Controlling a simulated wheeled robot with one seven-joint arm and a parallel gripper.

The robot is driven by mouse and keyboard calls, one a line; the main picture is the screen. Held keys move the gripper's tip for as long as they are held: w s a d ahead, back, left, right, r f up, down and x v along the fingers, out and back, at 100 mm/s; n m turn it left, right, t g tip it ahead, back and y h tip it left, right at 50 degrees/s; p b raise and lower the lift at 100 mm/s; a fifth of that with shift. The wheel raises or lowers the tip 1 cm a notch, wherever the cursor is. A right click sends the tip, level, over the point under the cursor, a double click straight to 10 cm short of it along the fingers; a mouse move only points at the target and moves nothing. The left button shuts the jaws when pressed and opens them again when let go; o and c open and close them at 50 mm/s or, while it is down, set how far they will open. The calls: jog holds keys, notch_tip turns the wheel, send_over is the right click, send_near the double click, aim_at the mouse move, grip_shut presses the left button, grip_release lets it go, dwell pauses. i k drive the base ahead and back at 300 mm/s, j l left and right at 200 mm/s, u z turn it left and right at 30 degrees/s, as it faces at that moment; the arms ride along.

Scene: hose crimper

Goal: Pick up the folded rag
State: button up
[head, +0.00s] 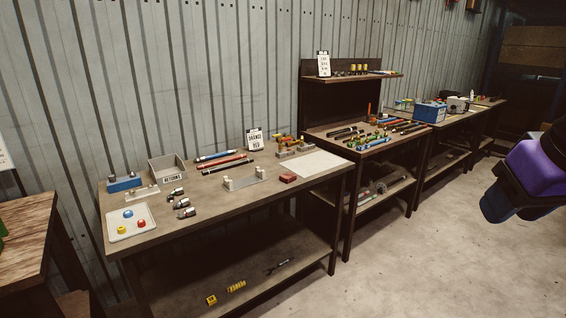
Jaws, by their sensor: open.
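I cannot make out the folded rag with certainty. A small, flat, dark red piece (288,178) lies near the front edge of the near workbench (225,205), just left of a pale sheet (318,164). It may be the rag, but it is too small to tell. Part of my own arm, purple and black, shows at the right edge, over the floor and well away from the near bench. My gripper's fingers are not visible.
The bench also holds a grey bin (167,169), a white tray with coloured pieces (131,222), metal fittings (183,206) and a sign card (254,140). More crowded benches run right along the wall. A wooden table (25,225) stands at left. Open floor (420,265) lies in front.

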aim_at(288, 178)
jog(key=i+l+u, duration=0.15)
jog(key=i, duration=1.15)
